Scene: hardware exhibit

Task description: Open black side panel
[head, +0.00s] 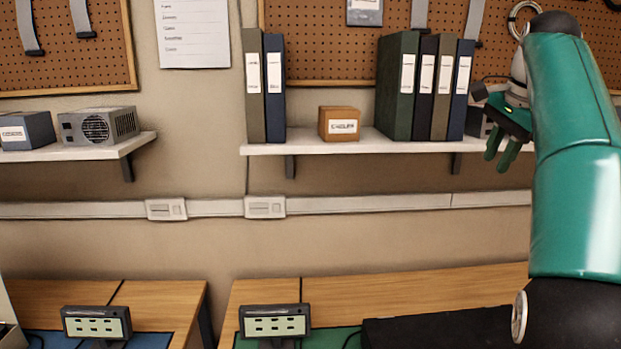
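A flat black surface (440,331) shows at the bottom right, on the right-hand desk. It may be the black side panel or the case it belongs to, but the bottom edge cuts it off and I cannot tell. No hinge or handle of a panel shows. My gripper (497,163) has green fingers pointing down, at the upper right in front of the shelf end. Its two fingers are apart with nothing between them. It is well above the black surface and touches nothing that I can see.
Two wooden desks (400,289) stand below, with a gap between them. Small display devices (275,322) stand on them. A wall shelf (300,148) holds binders (398,90) and a small box (339,124). A left shelf (75,153) holds a power supply (98,127).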

